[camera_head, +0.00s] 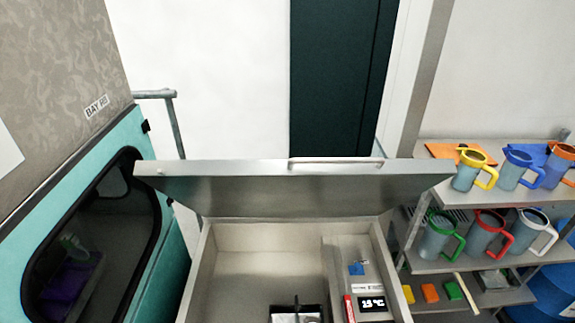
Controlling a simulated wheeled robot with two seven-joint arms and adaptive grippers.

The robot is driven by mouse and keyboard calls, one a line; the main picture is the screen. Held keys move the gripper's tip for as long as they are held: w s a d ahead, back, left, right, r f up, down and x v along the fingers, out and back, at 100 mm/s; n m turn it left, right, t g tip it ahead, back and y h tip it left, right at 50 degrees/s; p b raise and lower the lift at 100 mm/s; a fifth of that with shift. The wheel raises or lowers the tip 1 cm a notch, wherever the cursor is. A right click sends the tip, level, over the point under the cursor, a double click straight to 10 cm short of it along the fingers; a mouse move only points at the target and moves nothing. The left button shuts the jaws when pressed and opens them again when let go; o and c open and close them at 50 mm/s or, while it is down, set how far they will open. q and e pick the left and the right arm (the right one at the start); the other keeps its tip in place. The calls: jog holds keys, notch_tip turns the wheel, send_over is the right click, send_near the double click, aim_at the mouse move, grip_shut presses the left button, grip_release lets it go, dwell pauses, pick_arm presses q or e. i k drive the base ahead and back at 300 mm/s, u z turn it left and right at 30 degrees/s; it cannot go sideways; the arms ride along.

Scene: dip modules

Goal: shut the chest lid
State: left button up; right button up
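The chest (208,262) stands open in front of me, low in the middle of the head view. Its grey metal lid (260,190) is hinged at the back and raised, tilted up, with a bar handle (335,163) along its far upper edge. Inside, a narrow ledge on the right holds a small display (373,304), a red item (349,308) and a blue item (356,268). A dark-rimmed box (297,315) sits at the bottom edge, partly cut off. Neither of my grippers shows.
A turquoise cabinet (130,128) with a dark window stands close on the left. At the right, a metal shelf rack (440,264) holds several jugs with coloured handles. A blue drum (553,290) is at the lower right. A rail (176,130) stands behind the cabinet.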

aim_at(361, 186)
jog(key=k, duration=1.2)
jog(key=z, duration=0.25)
jog(key=i, duration=0.8)
jog(key=u, duration=0.4)
